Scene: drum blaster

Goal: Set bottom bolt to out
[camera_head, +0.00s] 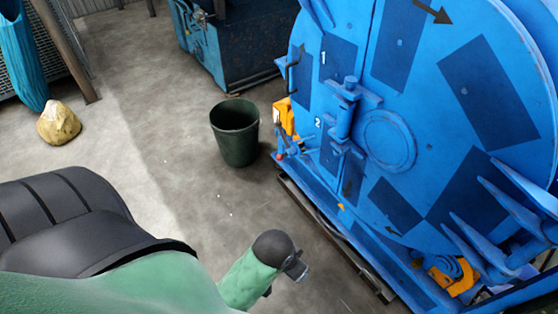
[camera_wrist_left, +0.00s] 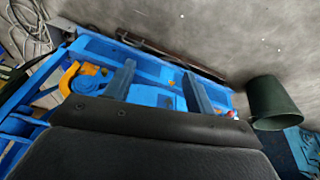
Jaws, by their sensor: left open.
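The big blue drum blaster door (camera_head: 440,140) fills the right of the head view, with dark blue panels, arrows and the numbers 1 and 2. A blue latch-like fitting with a vertical cylinder (camera_head: 345,108) sits on its left side. Smaller blue and red parts (camera_head: 292,148) stick out at the door's lower left edge. I cannot tell for sure which part is the bottom bolt. My left gripper (camera_head: 295,266) is in front of and below the door, apart from it. In the left wrist view its two fingers (camera_wrist_left: 158,88) are spread and empty. My right gripper is not in view.
A dark green bucket (camera_head: 235,135) stands on the concrete floor left of the drum; it also shows in the wrist view (camera_wrist_left: 275,102). A blue metal bin (camera_head: 235,50) stands behind it. A yellowish rock (camera_head: 58,123) lies at left. A low rail (camera_head: 335,240) runs along the drum's base.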

